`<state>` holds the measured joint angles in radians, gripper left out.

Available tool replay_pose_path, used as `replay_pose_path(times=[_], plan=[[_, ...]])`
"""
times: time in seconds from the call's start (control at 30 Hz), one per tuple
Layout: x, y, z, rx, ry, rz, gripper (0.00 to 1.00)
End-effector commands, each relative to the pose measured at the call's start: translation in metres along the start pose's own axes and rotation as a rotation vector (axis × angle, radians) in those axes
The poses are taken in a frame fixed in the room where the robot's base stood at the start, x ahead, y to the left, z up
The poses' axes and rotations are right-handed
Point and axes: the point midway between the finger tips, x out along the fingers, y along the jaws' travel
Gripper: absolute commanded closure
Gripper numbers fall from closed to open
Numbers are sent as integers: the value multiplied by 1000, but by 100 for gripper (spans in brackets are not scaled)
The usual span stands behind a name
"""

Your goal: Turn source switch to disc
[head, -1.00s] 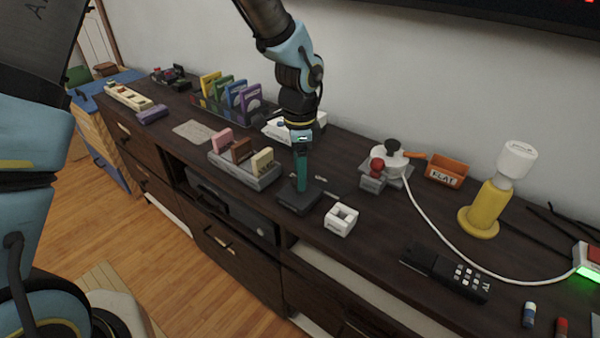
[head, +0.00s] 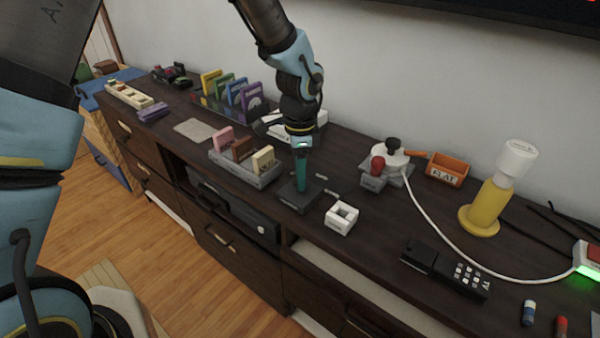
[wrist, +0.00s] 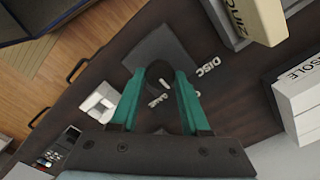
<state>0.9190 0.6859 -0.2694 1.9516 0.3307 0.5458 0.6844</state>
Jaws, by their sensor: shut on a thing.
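The source switch is a dark square base (head: 297,197) on the cabinet top, and it also shows in the wrist view (wrist: 176,50). A dark rounded knob (wrist: 158,71) stands on it. White DISC lettering (wrist: 207,67) lies beside the base, and a second white label (wrist: 158,100), partly hidden, lies near the fingertips. My gripper (head: 301,188) points down at the switch with teal fingers. In the wrist view my gripper (wrist: 156,78) is shut on the knob, one finger on each side. The knob's exact pointing direction is hard to tell.
A white square block (head: 341,218) stands close to the right of the switch. A grey holder (head: 262,180) with several labelled cards is to its left. A white CONSOLE box (wrist: 300,95) is behind. A black remote (head: 445,270) lies farther right.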

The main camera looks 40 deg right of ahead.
Motion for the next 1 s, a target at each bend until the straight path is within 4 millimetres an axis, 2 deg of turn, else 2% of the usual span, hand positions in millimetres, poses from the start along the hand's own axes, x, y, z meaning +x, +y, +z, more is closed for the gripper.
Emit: replay_pose_path(times=[0.03,0.17,0.57,1.0], plan=[[0,0,0,0,0,1,87],[0,0,0,0,0,1,100],[0,0,0,-50,-1,1,100],[1,0,0,-370,-1,0,100]])
